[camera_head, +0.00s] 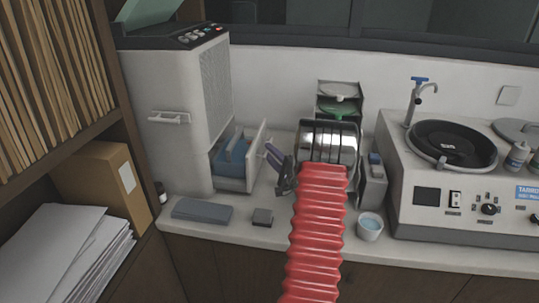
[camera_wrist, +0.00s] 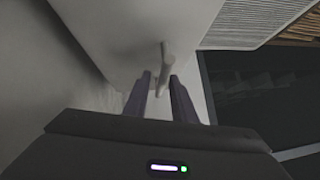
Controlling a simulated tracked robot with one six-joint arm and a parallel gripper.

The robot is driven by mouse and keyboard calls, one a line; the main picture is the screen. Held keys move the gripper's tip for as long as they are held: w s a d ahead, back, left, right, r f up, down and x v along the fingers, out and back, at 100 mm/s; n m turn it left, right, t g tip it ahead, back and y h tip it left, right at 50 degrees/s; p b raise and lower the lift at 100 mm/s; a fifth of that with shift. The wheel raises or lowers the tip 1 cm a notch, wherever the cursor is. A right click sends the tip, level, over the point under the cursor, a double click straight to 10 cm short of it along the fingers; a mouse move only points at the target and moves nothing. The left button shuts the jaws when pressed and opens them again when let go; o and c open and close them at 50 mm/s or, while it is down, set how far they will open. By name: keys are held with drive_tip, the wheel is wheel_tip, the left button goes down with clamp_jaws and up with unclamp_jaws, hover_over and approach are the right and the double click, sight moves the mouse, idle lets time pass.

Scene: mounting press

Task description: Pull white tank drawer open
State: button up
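The white tank drawer (camera_head: 232,184) stands partly out of the lower right side of the tall white machine (camera_head: 180,110). Something blue (camera_head: 230,156) shows inside it. Its front panel (camera_head: 256,158) faces my gripper. My gripper (camera_head: 268,150) is at this panel, with dark fingers pointing toward it. In the wrist view the pale drawer handle (camera_wrist: 165,62) lies between the two fingers of my gripper (camera_wrist: 159,76). A gap shows beside the left finger; whether the right finger touches the handle I cannot tell.
A grey-blue flat block (camera_head: 202,209) and a small dark block (camera_head: 262,217) lie on the counter in front of the drawer. A cup (camera_head: 370,226) stands right of my red arm sleeve. A wooden shelf (camera_head: 125,125) borders the left.

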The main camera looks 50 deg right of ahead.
drive_tip(key=shift+o, duration=0.5)
drive_tip(key=shift+r, duration=0.1)
drive_tip(key=v, duration=1.4)
drive_tip(key=shift+c, duration=0.4)
